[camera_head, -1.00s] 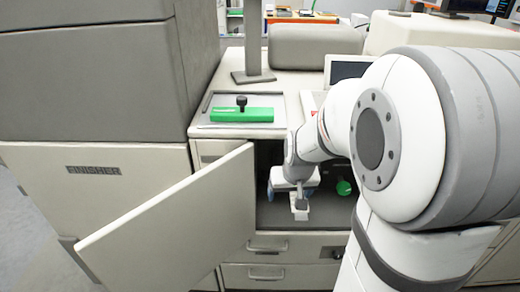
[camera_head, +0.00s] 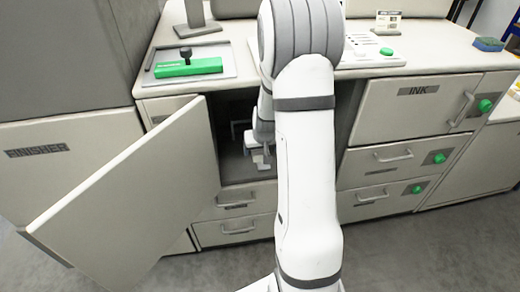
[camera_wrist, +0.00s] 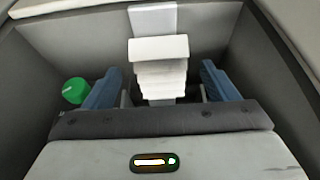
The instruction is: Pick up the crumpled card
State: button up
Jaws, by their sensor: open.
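The crumpled card, a white piece folded in pleats (camera_wrist: 160,50), shows in the middle of the wrist view, inside the open compartment. My gripper (camera_wrist: 160,78) is open, with one blue finger on each side of the card. Gaps show between the fingers and the card's sides. The card's lower part is hidden behind the gripper body. In the head view my arm covers much of the compartment, and a small white shape there is too unclear to name.
The open cabinet door (camera_head: 130,185) stands to the left of my arm. Grey compartment walls (camera_wrist: 60,45) are close on both sides. A green knob (camera_wrist: 75,90) lies left of the left finger. A tray (camera_head: 220,60) with a green-based tool (camera_head: 188,68) sits on the counter above.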

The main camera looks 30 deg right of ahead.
jog(key=shift+w+f, duration=0.25)
jog(key=shift+f, duration=0.4)
jog(key=shift+c, duration=0.4)
jog(key=c, duration=1)
jog(key=shift+r, duration=0.1)
